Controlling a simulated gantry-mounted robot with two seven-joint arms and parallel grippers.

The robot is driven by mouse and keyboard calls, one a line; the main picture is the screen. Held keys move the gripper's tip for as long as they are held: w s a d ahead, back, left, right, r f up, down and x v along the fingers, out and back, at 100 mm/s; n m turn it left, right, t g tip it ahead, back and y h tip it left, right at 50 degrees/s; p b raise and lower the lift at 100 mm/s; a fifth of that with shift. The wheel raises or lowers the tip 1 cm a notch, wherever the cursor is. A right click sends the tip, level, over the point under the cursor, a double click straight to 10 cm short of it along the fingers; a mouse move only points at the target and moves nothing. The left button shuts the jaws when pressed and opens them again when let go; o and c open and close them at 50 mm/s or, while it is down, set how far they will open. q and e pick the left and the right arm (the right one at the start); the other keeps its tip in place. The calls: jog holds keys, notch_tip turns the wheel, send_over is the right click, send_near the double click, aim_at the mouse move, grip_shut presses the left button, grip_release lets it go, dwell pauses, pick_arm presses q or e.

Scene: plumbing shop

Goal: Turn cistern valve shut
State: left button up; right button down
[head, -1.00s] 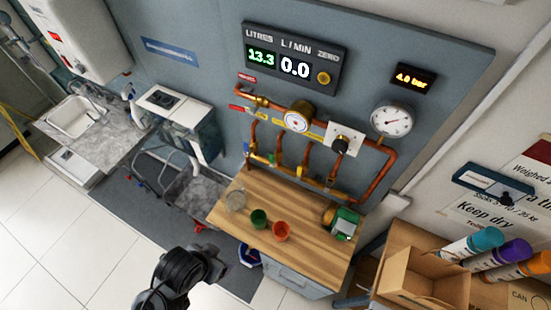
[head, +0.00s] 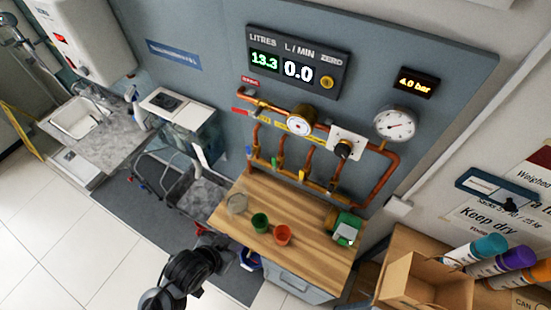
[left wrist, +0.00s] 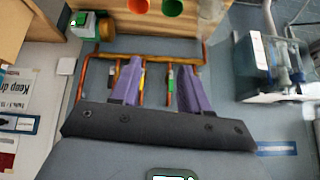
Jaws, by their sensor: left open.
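Copper pipes with several small valves (head: 280,165) run along the blue-grey wall panel above the wooden bench. The valves have coloured handles, among them a yellow one (head: 302,175); I cannot read which one is the cistern's. A clear-sided tank (head: 188,128) under a white top stands left of the pipes. My left gripper (left wrist: 160,70) is open and empty, its purple fingers apart with the pipes showing beyond and between them. In the head view my dark left wrist is low in the middle, in front of the bench. My right gripper is not in view.
The bench (head: 300,262) holds a clear jar (head: 237,204), a green cup (head: 260,222), an orange cup (head: 282,235) and a green-and-white device (head: 346,230). A pressure gauge (head: 395,124) is at the right. The meter (head: 297,63) reads 13.3 litres and 0.0 L/min.

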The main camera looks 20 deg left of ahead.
pick_arm(q)
jog(key=w+f+t+b, duration=0.3)
jog(key=w+f+b, duration=0.4)
jog(key=w, duration=0.2)
jog(key=n+t+h+b, duration=0.1)
jog(key=t+b, duration=0.7)
jog(key=b, duration=1.6)
send_near(274, 161)
jog(key=w, duration=0.8)
jog(key=w+d, duration=0.1)
jog(key=w, duration=0.3)
grip_shut()
